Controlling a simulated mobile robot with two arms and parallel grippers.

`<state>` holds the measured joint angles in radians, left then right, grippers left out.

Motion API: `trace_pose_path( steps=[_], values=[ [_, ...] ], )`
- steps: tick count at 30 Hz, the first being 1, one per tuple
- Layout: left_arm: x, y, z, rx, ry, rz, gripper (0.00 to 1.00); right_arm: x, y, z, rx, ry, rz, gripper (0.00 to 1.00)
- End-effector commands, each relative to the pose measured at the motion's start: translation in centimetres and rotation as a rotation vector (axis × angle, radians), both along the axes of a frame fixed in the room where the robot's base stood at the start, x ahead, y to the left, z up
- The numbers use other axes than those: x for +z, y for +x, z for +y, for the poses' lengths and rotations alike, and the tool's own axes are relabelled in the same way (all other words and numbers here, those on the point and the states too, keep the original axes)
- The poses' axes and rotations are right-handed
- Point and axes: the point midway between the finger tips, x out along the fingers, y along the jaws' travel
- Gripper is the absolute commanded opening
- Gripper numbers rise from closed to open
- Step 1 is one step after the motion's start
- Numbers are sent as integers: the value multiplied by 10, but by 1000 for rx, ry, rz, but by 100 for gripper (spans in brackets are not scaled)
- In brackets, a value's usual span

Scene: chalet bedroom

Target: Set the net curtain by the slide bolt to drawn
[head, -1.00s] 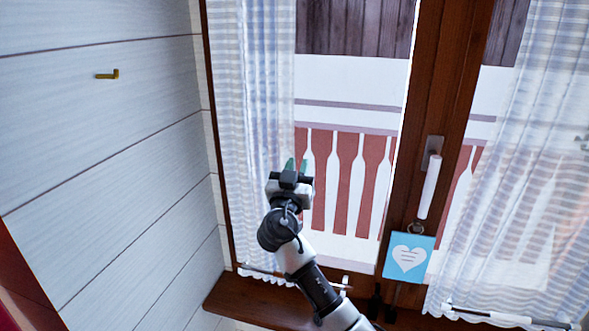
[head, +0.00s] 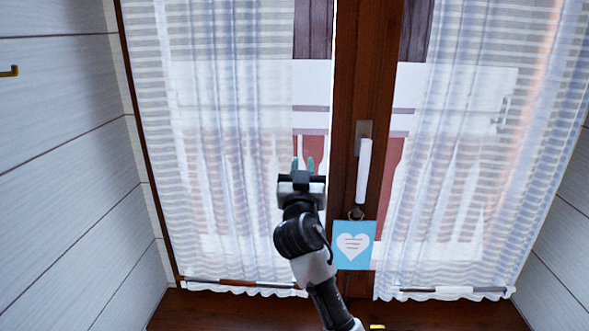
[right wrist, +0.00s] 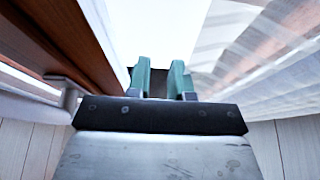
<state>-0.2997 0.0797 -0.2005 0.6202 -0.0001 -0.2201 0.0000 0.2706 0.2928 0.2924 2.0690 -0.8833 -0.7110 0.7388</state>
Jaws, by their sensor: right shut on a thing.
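In the head view the left net curtain (head: 225,120), white and striped, hangs across most of the left window pane. Its right edge reaches my right gripper (head: 303,164). The right net curtain (head: 470,130) hangs spread over the right pane. My right gripper is shut on the left net curtain's edge, just left of the window's middle post; the exact grip is hard to see. In the right wrist view its green fingers (right wrist: 160,80) show, with the curtain (right wrist: 265,55) to their right. I cannot make out a slide bolt for sure. My left gripper is out of view.
The brown middle post (head: 358,90) carries a white window handle (head: 364,170) and a blue heart tag (head: 353,245), close right of my gripper. A narrow uncovered glass strip remains beside the post. A brown sill (head: 230,312) runs below. A brass hook (head: 9,71) is on the left wall.

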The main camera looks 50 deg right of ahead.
Motion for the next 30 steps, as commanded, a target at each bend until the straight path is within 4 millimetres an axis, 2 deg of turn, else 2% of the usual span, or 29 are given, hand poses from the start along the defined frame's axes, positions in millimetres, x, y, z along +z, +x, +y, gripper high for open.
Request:
trace_pose_path(
  steps=[5,6,11,22,30],
  values=[
    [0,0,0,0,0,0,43,-1,0,0,-1,3,2,0],
    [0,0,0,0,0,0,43,-1,0,0,-2,3,1,22],
    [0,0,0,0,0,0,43,0,0,0,-2,3,1,47],
    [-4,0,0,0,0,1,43,-4,-3,4,1,3,0,47],
    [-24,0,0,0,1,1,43,-27,-33,39,1,6,0,47]
  ],
)
